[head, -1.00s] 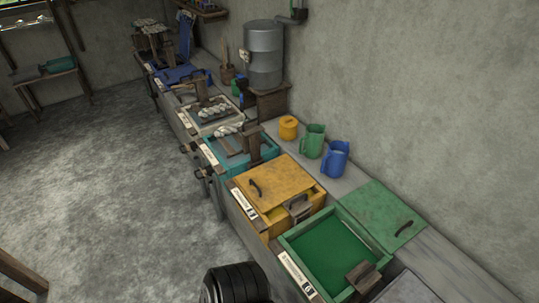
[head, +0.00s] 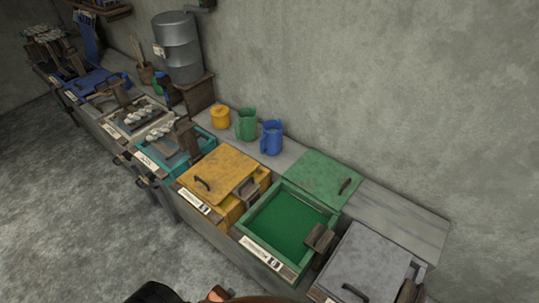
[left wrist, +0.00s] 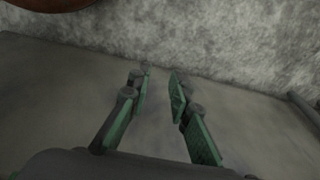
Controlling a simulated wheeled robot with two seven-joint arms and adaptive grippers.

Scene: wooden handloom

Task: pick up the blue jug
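The blue jug (head: 271,138) stands upright on the bench against the wall, at the right end of a short row of vessels. A green jug (head: 246,124) stands just to its left. My left gripper shows only in the left wrist view (left wrist: 160,82). Its two green-padded fingers are apart with nothing between them, facing grey floor or wall surfaces. The jug is not in that view. My right gripper is in neither view.
An orange lidded pot (head: 220,117) stands left of the green jug. In front are a yellow lidded box (head: 222,172) and an open green vat (head: 290,222). The green lid (head: 318,176) lies right of the blue jug. A metal drum (head: 178,48) stands further left.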

